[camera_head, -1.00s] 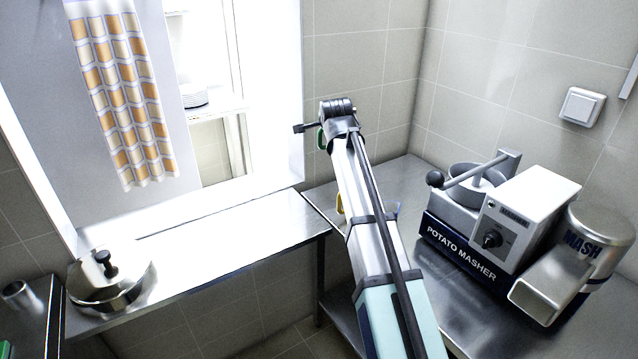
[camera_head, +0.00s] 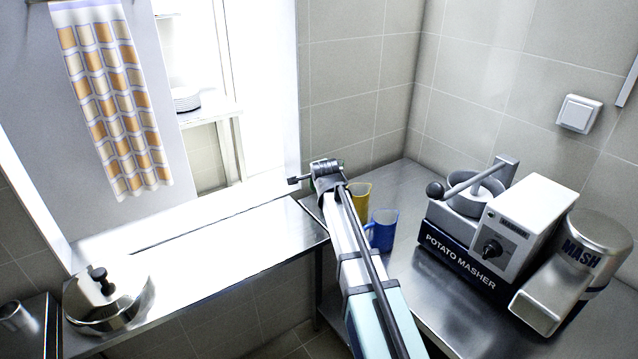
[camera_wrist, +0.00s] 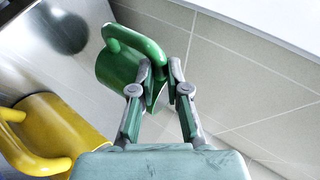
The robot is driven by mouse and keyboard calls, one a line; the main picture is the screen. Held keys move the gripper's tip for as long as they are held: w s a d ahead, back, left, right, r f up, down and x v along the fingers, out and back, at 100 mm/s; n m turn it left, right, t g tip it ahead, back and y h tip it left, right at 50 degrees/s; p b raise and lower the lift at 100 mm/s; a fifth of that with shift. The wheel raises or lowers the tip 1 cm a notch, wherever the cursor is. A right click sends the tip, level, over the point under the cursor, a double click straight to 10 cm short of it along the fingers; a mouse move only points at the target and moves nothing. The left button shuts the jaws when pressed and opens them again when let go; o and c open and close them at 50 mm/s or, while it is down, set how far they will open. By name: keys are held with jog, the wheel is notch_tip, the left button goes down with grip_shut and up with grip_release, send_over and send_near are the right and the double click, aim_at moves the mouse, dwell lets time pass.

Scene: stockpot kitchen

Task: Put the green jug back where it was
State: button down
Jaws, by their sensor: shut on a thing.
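The green jug (camera_wrist: 118,68) is in my gripper (camera_wrist: 164,88) in the wrist view. The fingers close at its right side, near the lower end of its handle; the exact grip point is hard to tell. In the head view my gripper (camera_head: 327,176) is at the far left corner of the steel table (camera_head: 425,285), and the jug is almost wholly hidden behind it. I cannot tell whether the jug touches the table.
A yellow jug (camera_head: 361,198) and a blue jug (camera_head: 383,231) stand on the table just right of my arm. The potato masher (camera_head: 465,250) stands farther right. A steel ledge (camera_head: 230,235) with a lidded pot (camera_head: 108,305) is at left. Tiled walls close the back.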

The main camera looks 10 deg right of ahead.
jog(key=shift+f+p, duration=0.5)
jog(key=shift+f, duration=2.2)
jog(key=c, duration=1.2)
grip_release()
jog(key=shift+o, duration=0.2)
jog(key=b+v, duration=0.2)
jog(key=v, duration=1)
jog(key=shift+b, duration=0.3)
